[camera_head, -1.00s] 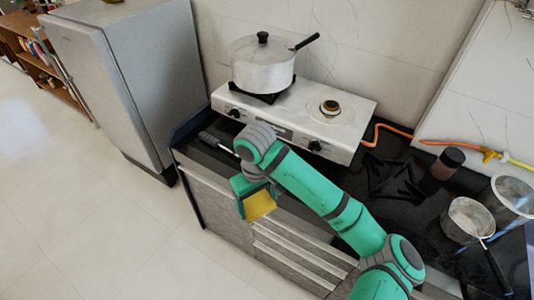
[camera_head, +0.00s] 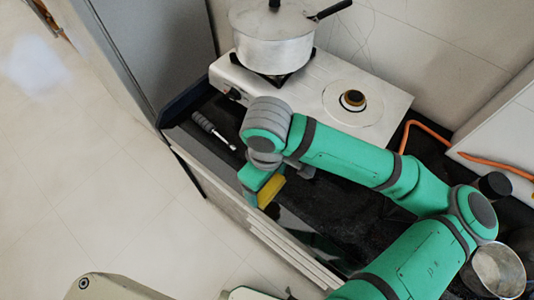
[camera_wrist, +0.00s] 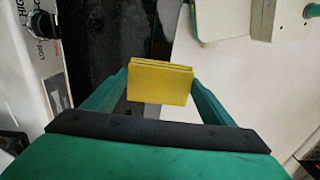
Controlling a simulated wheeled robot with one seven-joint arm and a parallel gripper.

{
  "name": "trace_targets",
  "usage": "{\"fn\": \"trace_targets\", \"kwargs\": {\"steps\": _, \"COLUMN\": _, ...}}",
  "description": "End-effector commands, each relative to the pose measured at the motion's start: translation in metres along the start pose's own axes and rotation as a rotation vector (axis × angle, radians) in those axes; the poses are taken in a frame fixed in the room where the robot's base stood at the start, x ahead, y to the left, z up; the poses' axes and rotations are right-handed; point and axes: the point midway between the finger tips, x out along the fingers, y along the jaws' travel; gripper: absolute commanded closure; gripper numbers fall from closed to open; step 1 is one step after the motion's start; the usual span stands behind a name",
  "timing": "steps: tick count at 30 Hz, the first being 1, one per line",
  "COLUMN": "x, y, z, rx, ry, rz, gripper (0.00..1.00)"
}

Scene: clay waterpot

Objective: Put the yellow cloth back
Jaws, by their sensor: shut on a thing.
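The yellow cloth (camera_head: 270,190) looks like a folded, flat rectangular pad. My gripper (camera_head: 262,188) is shut on it. In the wrist view the cloth (camera_wrist: 160,84) sits squarely between the two green fingers of my gripper (camera_wrist: 160,90). In the head view the cloth is near the front edge of the black counter (camera_head: 330,205). I cannot tell its exact height or whether it touches the counter. Part of my gripper is hidden under my wrist.
A white stove (camera_head: 310,95) with a lidded pot (camera_head: 270,45) stands at the back. A grey-handled tool (camera_head: 205,126) lies on the counter to the left. An orange hose (camera_head: 430,132), a dark jar (camera_head: 494,185) and a small pan (camera_head: 498,270) are on the right.

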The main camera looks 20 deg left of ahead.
Motion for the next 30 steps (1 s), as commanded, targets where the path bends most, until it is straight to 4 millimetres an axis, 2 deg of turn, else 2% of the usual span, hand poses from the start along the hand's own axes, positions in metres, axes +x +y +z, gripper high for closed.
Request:
{"fn": "trace_targets", "kwargs": {"steps": 13, "x": 0.040, "y": 0.070, "z": -0.055, "rx": 0.005, "ry": -0.001, "rz": -0.001, "gripper": 0.41}}
{"fn": "trace_targets", "kwargs": {"steps": 21, "x": 0.081, "y": 0.093, "z": -0.077, "rx": 0.002, "ry": 0.001, "rz": -0.002, "gripper": 0.41}}
{"fn": "trace_targets", "kwargs": {"steps": 30, "x": 0.097, "y": 0.102, "z": -0.087, "rx": 0.000, "ry": 0.002, "rz": -0.002, "gripper": 0.41}}
